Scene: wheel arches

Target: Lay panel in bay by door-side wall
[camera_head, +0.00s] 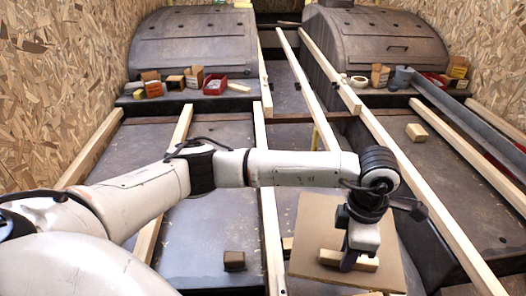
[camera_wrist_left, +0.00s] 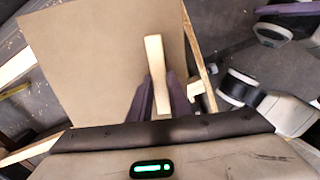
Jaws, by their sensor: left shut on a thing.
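A square tan panel (camera_head: 322,215) with a pale wooden block handle (camera_head: 330,257) shows at the lower middle of the head view. My left gripper (camera_head: 350,262) is shut on that handle. In the left wrist view, the two dark fingers pinch the handle (camera_wrist_left: 154,50), and the panel (camera_wrist_left: 85,60) spreads beyond them. The panel covers part of the bay between the middle batten (camera_head: 270,225) and the right batten (camera_head: 430,200). I cannot tell whether it touches the floor. A dark gripper-like part with a purple strip, probably my right gripper (camera_wrist_left: 290,8), shows only partly in the wrist view.
A chipboard wall (camera_head: 60,90) stands at the left. Two dark wheel arches (camera_head: 195,45) (camera_head: 385,48) stand at the back with small boxes before them. A dark block (camera_head: 234,260) lies in the left bay, and a wooden block (camera_head: 416,132) lies right of the right batten.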

